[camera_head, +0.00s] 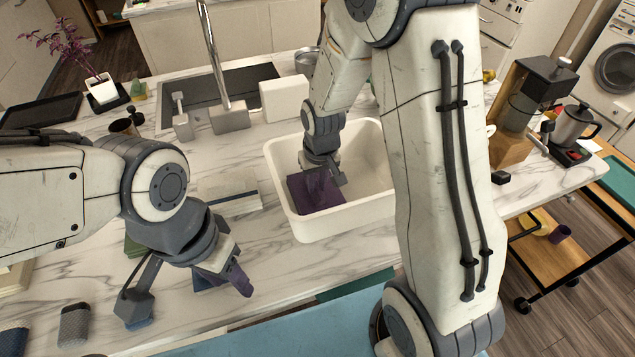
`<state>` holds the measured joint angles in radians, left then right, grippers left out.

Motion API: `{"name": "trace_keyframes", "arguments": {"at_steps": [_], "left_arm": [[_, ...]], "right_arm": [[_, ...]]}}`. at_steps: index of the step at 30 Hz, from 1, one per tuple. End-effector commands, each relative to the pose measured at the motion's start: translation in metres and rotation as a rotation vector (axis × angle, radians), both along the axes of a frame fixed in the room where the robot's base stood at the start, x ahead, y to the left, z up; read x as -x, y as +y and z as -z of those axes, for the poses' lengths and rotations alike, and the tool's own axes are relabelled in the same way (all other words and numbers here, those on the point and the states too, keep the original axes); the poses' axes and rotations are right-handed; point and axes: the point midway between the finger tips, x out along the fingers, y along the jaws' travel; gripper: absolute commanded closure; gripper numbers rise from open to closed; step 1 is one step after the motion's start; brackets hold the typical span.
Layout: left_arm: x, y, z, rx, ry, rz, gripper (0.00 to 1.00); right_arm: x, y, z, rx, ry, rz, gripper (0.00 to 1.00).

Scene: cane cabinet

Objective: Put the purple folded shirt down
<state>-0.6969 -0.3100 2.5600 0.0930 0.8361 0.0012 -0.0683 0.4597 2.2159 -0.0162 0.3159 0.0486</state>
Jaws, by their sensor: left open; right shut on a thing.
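The purple folded shirt (300,195) is inside the white bin (285,222), low toward its left side. My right gripper (325,185) reaches down into the bin and is shut on the shirt. Its fingers partly cover the shirt, and whether the shirt touches the bin floor is hard to tell. My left gripper (188,292) is open above the counter at the lower left, apart from the bin, with its fingers spread wide.
The marble counter (325,262) is clear in front of the bin. A sink (252,77) with a tall faucet (213,50) is behind. A coffee grinder (524,100) and kettle (572,125) stand at the right.

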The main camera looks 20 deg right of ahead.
Motion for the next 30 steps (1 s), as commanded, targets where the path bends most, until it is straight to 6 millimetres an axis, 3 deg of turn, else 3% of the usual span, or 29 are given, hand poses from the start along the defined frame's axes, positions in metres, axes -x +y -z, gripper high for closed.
{"name": "trace_keyframes", "arguments": {"at_steps": [3, 4, 6, 14, 19, 30], "left_arm": [[0.0, 0.0, 0.004, 0.0, 0.0, 0.0, 0.5], [0.0, 0.0, 0.002, 0.0, 0.0, 0.0, 0.5], [0.0, 0.0, 0.002, 0.0, 0.0, 0.0, 0.5], [0.0, 0.0, 0.002, 0.0, 0.0, 0.0, 0.5], [0.0, 0.0, 0.001, 0.0, 0.0, 0.0, 0.5], [0.0, 0.0, 0.007, 0.0, 0.0, 0.0, 0.5]], "right_arm": [[0.0, 0.0, 0.004, 0.0, 0.0, 0.0, 1.0], [0.0, 0.0, 0.003, 0.0, 0.0, 0.0, 0.69], [0.0, 0.0, 0.003, 0.0, 0.0, 0.0, 0.51], [0.0, 0.0, 0.002, 0.0, 0.0, 0.001, 0.51], [0.0, 0.0, -0.008, 0.0, -0.004, 0.001, 0.51], [0.011, 0.0, -0.083, 0.0, -0.007, 0.001, 0.51]]}}
